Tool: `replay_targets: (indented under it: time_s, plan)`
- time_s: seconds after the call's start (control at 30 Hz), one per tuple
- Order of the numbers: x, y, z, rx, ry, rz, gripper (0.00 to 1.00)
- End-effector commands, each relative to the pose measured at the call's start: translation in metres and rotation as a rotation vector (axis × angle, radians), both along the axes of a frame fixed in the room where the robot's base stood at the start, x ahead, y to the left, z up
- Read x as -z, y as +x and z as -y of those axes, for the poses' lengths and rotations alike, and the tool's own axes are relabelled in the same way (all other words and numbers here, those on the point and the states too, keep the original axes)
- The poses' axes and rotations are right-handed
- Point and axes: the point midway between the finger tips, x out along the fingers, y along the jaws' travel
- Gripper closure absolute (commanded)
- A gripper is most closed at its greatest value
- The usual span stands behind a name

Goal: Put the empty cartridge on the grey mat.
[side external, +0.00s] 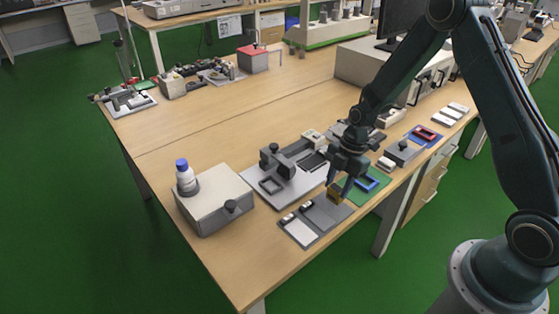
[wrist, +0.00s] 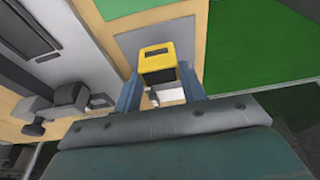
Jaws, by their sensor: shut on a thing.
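My gripper (side external: 338,186) is shut on a yellow cartridge (side external: 334,196), which it holds over or at the grey mat (side external: 322,214) near the table's front edge. In the wrist view the yellow cartridge (wrist: 158,58) sits between the two fingers of my gripper (wrist: 160,84), with a dark slot in its face. The grey mat (wrist: 190,34) shows behind it. I cannot tell whether the cartridge touches the mat, nor whether it is empty.
A grey fixture (side external: 283,187) stands behind. A box with a bottle (side external: 186,178) stands farther left.

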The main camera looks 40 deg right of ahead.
Motion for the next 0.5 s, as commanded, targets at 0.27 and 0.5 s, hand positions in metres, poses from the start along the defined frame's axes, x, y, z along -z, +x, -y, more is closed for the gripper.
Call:
replay_targets:
  time_s: [0.27,0.5]
  plan:
    - [0.019,0.0,0.0,-0.002,0.0,0.001,0.82]
    - [0.019,0.0,0.0,-0.001,0.0,0.001,0.82]
